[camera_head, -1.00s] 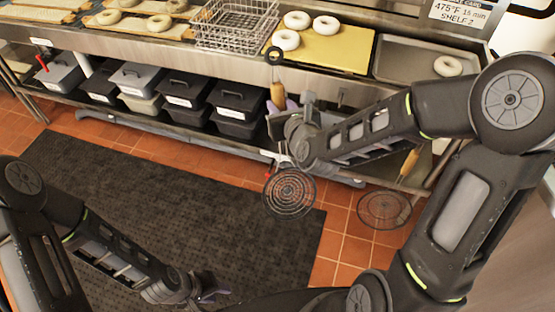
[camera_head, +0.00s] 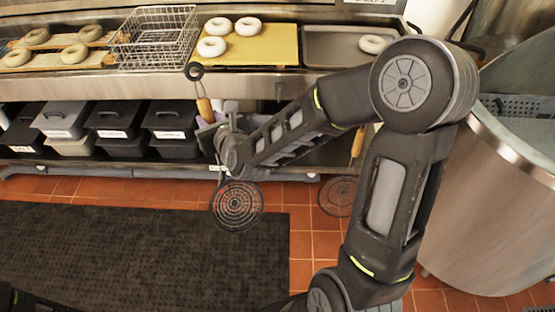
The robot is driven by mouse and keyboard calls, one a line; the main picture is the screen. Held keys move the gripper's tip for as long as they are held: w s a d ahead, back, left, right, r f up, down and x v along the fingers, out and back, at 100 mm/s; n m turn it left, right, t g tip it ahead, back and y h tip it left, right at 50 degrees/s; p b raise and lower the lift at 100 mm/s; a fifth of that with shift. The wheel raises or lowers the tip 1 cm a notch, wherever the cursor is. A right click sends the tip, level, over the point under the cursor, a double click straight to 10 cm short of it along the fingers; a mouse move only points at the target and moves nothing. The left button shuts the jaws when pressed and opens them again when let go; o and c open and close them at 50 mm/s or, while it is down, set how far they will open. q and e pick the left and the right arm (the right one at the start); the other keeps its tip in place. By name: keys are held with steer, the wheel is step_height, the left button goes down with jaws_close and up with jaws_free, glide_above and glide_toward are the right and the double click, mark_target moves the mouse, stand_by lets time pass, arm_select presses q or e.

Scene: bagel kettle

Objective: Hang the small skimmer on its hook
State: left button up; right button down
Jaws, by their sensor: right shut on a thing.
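My right gripper (camera_head: 208,124) is shut on a skimmer and holds it upright in front of the steel counter. The skimmer's wooden handle (camera_head: 205,110) rises above the gripper and ends in a dark ring (camera_head: 194,71), which overlaps the counter's front face in the picture. Its round wire head (camera_head: 237,206) is below, over the floor. I take this as the small skimmer. Another skimmer (camera_head: 337,197) is lower right, partly behind my right arm, with its wooden handle (camera_head: 358,141) also showing. I cannot make out the free hook. My left gripper is out of view.
The counter (camera_head: 290,84) bears a wire basket (camera_head: 153,38), a yellow board (camera_head: 272,52) with bagels and a metal tray (camera_head: 330,45). Lidded bins (camera_head: 118,116) fill the shelf below. A large steel kettle (camera_head: 495,205) stands right. A dark mat (camera_head: 100,250) covers the floor.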

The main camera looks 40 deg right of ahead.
arm_select(q)
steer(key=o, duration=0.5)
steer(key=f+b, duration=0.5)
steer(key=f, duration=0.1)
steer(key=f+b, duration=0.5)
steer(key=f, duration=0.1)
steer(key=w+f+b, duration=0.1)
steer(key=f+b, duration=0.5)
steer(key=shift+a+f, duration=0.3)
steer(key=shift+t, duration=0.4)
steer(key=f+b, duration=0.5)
steer(key=b, duration=0.1)
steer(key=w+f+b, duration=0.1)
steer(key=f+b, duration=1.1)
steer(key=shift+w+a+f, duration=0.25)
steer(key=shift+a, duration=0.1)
arm_select(e)
steer(key=d+f+m+g+h, duration=0.1)
steer(key=d+f+m+h, duration=0.2)
steer(key=d+f, duration=0.7)
steer(key=d+f+m+g+h, duration=0.1)
steer(key=d+f+m+h, duration=0.2)
steer(key=d+f, duration=0.7)
step_height(320, 180, down, 5)
steer(key=shift+d+h, duration=0.25)
steer(key=shift+h, duration=0.75)
steer(key=shift+s, duration=0.1)
